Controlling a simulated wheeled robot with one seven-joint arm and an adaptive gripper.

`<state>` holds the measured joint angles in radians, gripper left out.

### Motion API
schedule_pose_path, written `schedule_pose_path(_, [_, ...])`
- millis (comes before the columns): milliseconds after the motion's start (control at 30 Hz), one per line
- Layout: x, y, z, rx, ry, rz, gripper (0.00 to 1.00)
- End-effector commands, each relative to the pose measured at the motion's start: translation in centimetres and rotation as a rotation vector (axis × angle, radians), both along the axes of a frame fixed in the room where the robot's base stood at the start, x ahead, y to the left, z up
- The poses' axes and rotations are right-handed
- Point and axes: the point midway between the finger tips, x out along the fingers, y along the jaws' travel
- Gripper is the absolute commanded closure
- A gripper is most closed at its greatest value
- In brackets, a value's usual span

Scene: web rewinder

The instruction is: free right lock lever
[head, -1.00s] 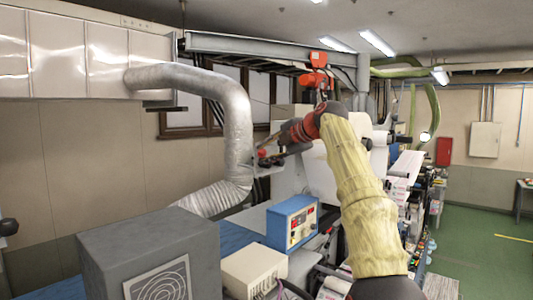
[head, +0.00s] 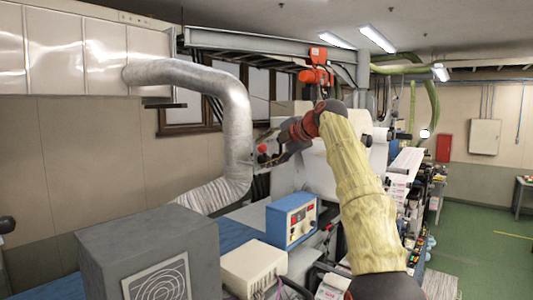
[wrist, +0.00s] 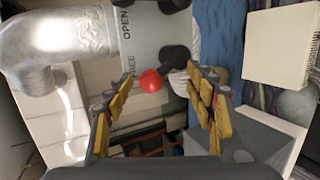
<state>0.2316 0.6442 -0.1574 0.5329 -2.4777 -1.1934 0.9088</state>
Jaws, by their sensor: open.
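A round red knob (wrist: 151,80) shows in the wrist view on a grey panel (wrist: 152,40) marked OPEN and FREE. A dark lever part (wrist: 175,58) sits close beside the knob. My gripper (wrist: 160,82) is open, and the red knob appears between its yellow-padded fingers, nearer the left one. I see no contact, and the depth between knob and fingertips is hard to tell. In the head view the red knob (head: 262,148) shows at the tips of my gripper (head: 268,146), which partly hides the panel.
A silver duct (head: 236,120) runs close left of my gripper. A blue control box (head: 291,221), a white box (head: 253,266) and a grey cabinet (head: 150,255) stand below. A red hoist (head: 317,68) hangs above. Green floor (head: 480,240) is open at the right.

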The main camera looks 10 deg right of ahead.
Motion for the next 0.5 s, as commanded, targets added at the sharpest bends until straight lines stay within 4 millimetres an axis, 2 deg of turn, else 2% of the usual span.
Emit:
schedule_pose_path(167, [-0.7, -0.3, 0.5, 0.000, -0.002, 0.000, 0.45])
schedule_pose_path(267, [-1.8, -0.9, 1.2, 0.001, -0.003, -0.002, 0.45])
schedule_pose_path(500, [-5.7, -2.9, 3.1, 0.000, -0.001, -0.003, 0.45])
